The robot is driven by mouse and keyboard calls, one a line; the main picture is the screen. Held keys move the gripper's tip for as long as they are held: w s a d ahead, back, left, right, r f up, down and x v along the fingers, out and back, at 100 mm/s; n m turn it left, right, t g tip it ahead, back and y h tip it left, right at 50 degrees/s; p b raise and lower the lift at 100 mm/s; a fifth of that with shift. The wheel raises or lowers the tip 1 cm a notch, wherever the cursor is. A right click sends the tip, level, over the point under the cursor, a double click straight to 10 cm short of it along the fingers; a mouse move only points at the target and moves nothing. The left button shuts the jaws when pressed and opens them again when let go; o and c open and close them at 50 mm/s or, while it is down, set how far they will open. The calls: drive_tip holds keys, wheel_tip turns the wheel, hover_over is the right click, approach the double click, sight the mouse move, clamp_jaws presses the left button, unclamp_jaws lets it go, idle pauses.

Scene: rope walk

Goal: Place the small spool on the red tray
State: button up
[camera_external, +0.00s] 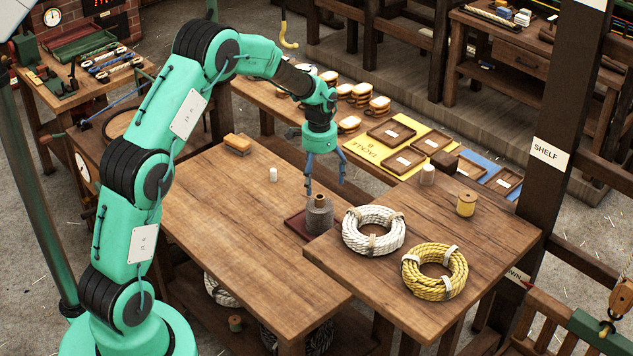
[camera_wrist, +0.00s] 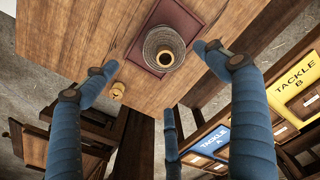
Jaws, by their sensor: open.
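The red tray (camera_external: 294,222) is a small dark-red square at the right edge of the plank table. It also shows in the wrist view (camera_wrist: 184,18). A grey wound spool (camera_external: 319,218) with a tan core stands upright on it, seen from above in the wrist view (camera_wrist: 160,37).
A brush-like block (camera_external: 237,144) lies at the table's back left. The table's middle is clear.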

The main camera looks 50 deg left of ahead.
drive_tip(key=s+d+r+t, duration=0.1)
drive_tip(key=s+d+r, duration=0.4)
drive_tip(key=r, duration=0.4)
drive_tip(key=s+d+r+n+t, duration=0.1)
drive_tip(key=s+d+r, duration=0.1)
drive_tip(key=s+r, duration=0.65)
drive_tip(key=s+d+r+t, duration=0.1)
drive_tip(key=s+d+r, duration=0.35)
drive_tip(key=r, duration=0.55)
drive_tip(key=s+d+r+n+t, duration=0.1)
drive_tip(key=s+d+r, duration=0.1)
drive_tip(key=s, duration=1.1)
drive_tip(key=s+d+r+t, duration=0.1)
drive_tip(key=s+d+r, duration=0.2)
drive_tip(key=s, duration=1.1)
drive_tip(key=shift+s+d+n, duration=0.2)
drive_tip(key=shift+s+n, duration=0.05)
drive_tip(key=shift+n, duration=0.15)
drive_tip(key=shift+f, duration=0.1)
